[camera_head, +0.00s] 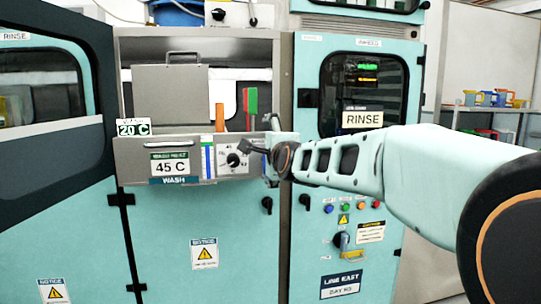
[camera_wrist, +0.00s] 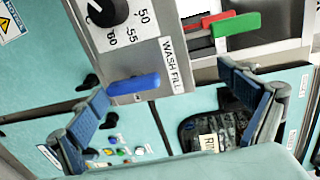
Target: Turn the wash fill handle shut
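The wash fill handle is a blue lever (camera_wrist: 134,84) beside the "WASH FILL" label (camera_wrist: 172,65) on the grey wash panel in the wrist view. It runs sideways across the picture. In the head view my gripper and wrist cover that spot. My gripper (camera_wrist: 165,90) is open, its two blue-padded fingers wide apart. The blue lever lies between them in the picture, nearer the left finger. I see no contact. In the head view my gripper (camera_head: 264,150) is at the right end of the wash panel.
A temperature dial (camera_head: 233,160) sits left of my gripper. A green lever (camera_head: 250,101) and an orange-red lever (camera_head: 219,117) stand above the panel. A raised lid (camera_head: 170,92) is at the left. The rinse cabinet (camera_head: 363,85) is behind my arm.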

